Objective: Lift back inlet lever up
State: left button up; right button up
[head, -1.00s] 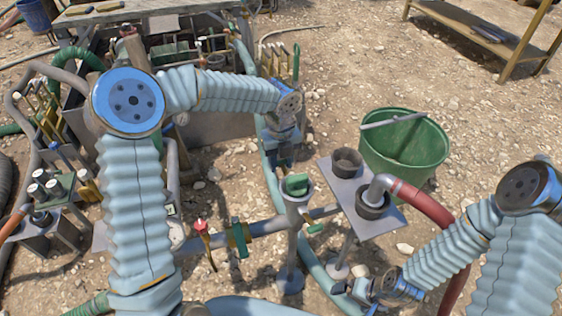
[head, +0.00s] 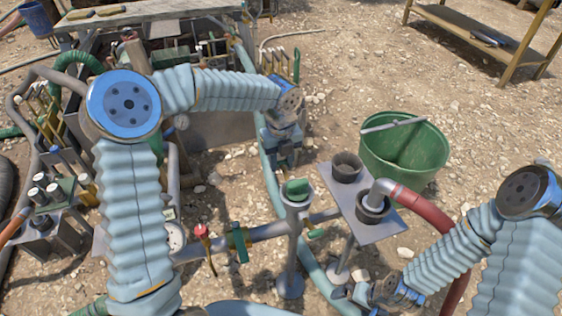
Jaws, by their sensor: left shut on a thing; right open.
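My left gripper (head: 283,158) points down in front of the tank's right end, beside the blue-green hose (head: 268,178). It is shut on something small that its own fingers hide. I cannot make out the back inlet lever for certain. A green handle (head: 297,188) sits on top of an upright grey pipe just below the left gripper in the picture. My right gripper (head: 352,295) is open and low, near the bottom edge, right of the pipe's foot.
A metal plate (head: 392,229) with two dark cups and a red hose (head: 425,206) stands at centre right. A green bucket (head: 430,165) is behind it. The mud tank (head: 215,130) fills the upper left.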

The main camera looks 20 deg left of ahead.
pick_arm(q)
jog(key=shift+r, duration=0.1)
jog(key=shift+s+d+r, duration=0.15)
jog(key=shift+s+r, duration=0.05)
jog(key=shift+r, duration=0.25)
jog(key=shift+s+d+r, duration=0.15)
jog(key=shift+r, duration=0.25)
jog(key=o, duration=1.6)
jog(key=shift+c, duration=0.2)
jog(key=shift+r, duration=0.1)
notch_tip(320, 180, up, 8)
